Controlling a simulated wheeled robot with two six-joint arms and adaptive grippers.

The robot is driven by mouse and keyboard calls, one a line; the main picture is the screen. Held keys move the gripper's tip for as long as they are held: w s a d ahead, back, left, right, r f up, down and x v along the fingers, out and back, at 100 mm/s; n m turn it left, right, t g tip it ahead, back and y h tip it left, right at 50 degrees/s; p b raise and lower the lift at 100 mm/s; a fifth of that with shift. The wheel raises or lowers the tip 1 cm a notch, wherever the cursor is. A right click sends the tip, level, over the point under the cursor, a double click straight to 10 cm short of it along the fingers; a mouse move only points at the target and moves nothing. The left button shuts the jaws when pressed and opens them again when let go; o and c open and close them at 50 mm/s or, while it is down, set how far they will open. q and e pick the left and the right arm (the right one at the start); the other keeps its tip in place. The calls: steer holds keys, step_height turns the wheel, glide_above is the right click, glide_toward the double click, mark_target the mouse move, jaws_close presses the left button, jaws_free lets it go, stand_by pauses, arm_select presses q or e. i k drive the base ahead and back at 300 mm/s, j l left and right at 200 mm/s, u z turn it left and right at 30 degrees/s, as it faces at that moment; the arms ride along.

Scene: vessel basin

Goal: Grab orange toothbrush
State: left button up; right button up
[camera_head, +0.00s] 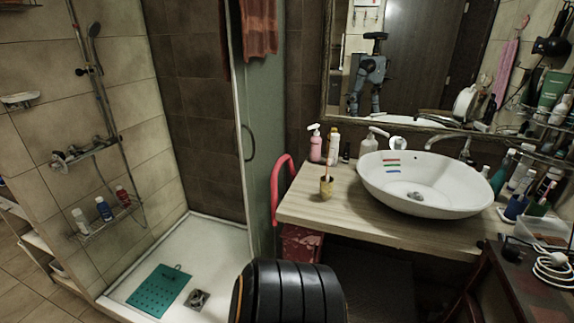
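I cannot make out an orange toothbrush for certain. A small tan cup (326,187) stands on the wooden counter, left of the white vessel basin (425,200), with thin items sticking up from it. Short red, green and blue marks show on the inner wall of the basin. Neither of my grippers shows directly; my small reflection is in the mirror (430,60).
The wooden counter (315,215) has bare room around the tan cup. A pink bottle (315,146) and other bottles stand behind it. A red chair (275,190) is at its left end. A shower with a teal mat (158,290) lies left. A white cable (553,268) lies at right.

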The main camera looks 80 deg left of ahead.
mark_target(329, 160)
steer(key=u, duration=0.45)
steer(key=j+u, duration=0.1)
steer(key=u, duration=1.2)
steer(key=j+u, duration=0.1)
steer(key=u, duration=0.35)
steer(key=i+j, duration=0.3)
steer(key=i, duration=0.1)
